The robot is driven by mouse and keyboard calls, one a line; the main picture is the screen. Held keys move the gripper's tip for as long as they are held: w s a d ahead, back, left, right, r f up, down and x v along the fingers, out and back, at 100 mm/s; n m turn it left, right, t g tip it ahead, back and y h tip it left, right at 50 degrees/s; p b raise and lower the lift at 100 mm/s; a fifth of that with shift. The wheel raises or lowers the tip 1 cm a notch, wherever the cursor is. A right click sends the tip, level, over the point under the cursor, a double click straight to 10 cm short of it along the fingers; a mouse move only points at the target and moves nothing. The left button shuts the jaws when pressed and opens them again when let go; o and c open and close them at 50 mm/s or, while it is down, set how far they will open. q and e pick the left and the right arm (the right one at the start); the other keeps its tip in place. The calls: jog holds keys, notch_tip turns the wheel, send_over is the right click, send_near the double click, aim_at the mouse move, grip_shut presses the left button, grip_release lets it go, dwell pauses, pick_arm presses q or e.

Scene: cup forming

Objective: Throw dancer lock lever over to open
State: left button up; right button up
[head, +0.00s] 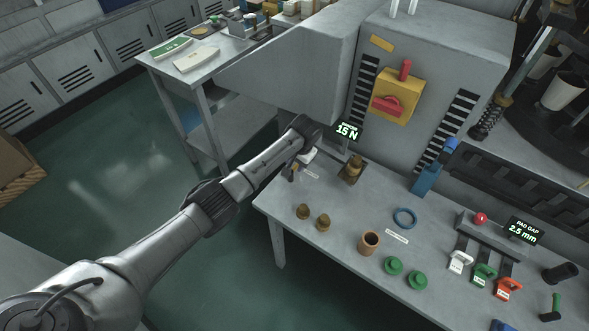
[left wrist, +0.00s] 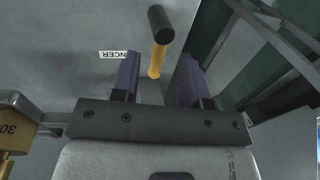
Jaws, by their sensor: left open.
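The dancer lock lever (left wrist: 156,60) shows in the left wrist view as a yellow shaft with a black knob. Its shaft lies between the two fingers of my left gripper (left wrist: 160,72), with a visible gap on each side. The fingers are open. A partly hidden label (left wrist: 114,54) ending in "NCER" lies beside the left finger. In the head view my left gripper (head: 299,162) is low at the table's left back edge, and the arm hides most of the lever there. My right gripper is not in view.
A display (head: 347,131) reading 15 N stands just right of the gripper, before a grey cabinet (head: 440,40). Brass pieces (head: 322,222), a copper-coloured cup (head: 369,242), a blue ring (head: 404,218) and green discs (head: 393,266) lie on the grey table (head: 335,205). Open floor lies left.

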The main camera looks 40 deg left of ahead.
aim_at(294, 169)
pick_arm(q)
jog(key=shift+a+f+b, duration=0.15)
jog(key=shift+f+b, duration=0.05)
jog(key=shift+f, duration=0.6)
jog(key=shift+a+f+b, duration=0.1)
jog(key=shift+f+b, duration=0.1)
jog(key=shift+f, duration=0.55)
jog(key=shift+r, duration=0.1)
jog(key=c, duration=0.7)
